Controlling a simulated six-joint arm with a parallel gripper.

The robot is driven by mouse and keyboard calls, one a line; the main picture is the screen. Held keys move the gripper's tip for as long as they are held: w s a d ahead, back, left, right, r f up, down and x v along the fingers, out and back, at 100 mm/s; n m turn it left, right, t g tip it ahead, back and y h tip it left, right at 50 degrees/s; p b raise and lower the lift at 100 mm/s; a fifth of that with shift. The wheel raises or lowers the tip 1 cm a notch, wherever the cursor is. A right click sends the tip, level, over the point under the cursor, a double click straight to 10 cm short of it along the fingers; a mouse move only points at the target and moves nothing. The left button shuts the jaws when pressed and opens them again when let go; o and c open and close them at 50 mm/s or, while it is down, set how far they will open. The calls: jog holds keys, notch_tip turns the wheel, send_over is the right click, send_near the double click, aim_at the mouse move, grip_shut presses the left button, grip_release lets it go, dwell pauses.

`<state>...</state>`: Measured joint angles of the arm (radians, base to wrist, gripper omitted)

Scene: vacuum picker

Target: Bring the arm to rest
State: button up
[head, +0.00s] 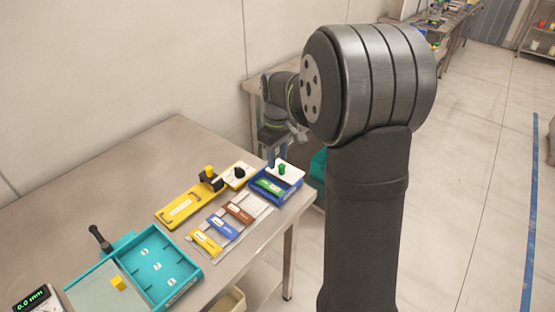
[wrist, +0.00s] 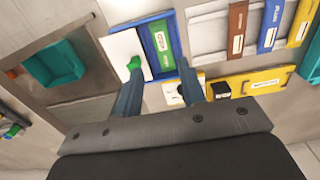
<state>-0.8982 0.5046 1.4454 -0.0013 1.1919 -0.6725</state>
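My gripper (head: 278,155) hangs over the far right end of the steel table, near a blue tray (head: 262,191) and a white plate with a green knob (head: 288,170). In the wrist view my gripper (wrist: 160,68) has its two blue-grey fingers spread wide apart, with nothing between them. Beyond the fingertips lie the white plate (wrist: 119,47) with its green knob and the blue tray (wrist: 145,28) with a green labelled block (wrist: 162,50). The height of the fingertips above these things is hard to tell.
Brown, blue and yellow labelled blocks (head: 221,228) lie in a row beside the blue tray. The table's back left (head: 130,165) is bare.

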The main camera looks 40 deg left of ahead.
aim_at(277, 190)
notch_tip(277, 190, down, 12)
jog(key=shift+r, duration=1.9)
